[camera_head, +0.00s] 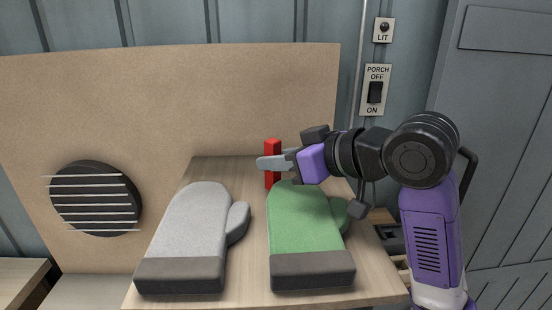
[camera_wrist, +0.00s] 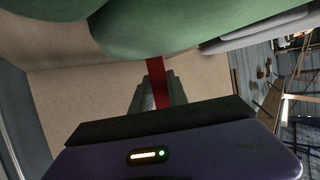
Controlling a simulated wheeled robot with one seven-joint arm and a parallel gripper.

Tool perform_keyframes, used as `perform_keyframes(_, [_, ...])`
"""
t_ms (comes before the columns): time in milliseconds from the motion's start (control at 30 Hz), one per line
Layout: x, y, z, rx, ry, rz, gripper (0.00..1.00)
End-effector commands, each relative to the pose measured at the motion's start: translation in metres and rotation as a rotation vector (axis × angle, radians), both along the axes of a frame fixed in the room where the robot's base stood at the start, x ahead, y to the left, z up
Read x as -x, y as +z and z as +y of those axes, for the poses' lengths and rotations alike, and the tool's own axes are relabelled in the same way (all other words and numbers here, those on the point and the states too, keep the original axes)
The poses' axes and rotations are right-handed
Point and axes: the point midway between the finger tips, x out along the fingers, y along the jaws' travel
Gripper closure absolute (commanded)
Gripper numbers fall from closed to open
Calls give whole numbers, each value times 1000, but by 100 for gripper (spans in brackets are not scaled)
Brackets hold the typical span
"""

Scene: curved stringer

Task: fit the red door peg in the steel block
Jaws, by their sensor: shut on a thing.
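The red door peg (camera_head: 273,149) stands upright above the wooden table near its back edge, behind the green mitten. My gripper (camera_head: 272,163) is shut on the peg about its middle, reaching in from the right. The peg also shows as a red bar in the wrist view (camera_wrist: 158,80), between my fingers (camera_wrist: 153,93). Whether its lower end touches the table is hidden behind the green mitten. I cannot make out the steel block in either view.
A grey mitten (camera_head: 188,232) and a green mitten (camera_head: 303,226) lie on the wooden table (camera_head: 240,290). A tan board (camera_head: 180,100) with a round black vent (camera_head: 96,198) stands behind. A porch switch (camera_head: 375,90) is on the wall at right.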

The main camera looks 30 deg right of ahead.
Motion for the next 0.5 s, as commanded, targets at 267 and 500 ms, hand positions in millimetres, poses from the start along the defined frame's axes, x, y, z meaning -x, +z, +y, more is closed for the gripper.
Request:
perform_keyframes(267, [0, -1, 0, 0, 0, -1, 100])
perform_keyframes(500, [0, -2, 0, 0, 0, -1, 59])
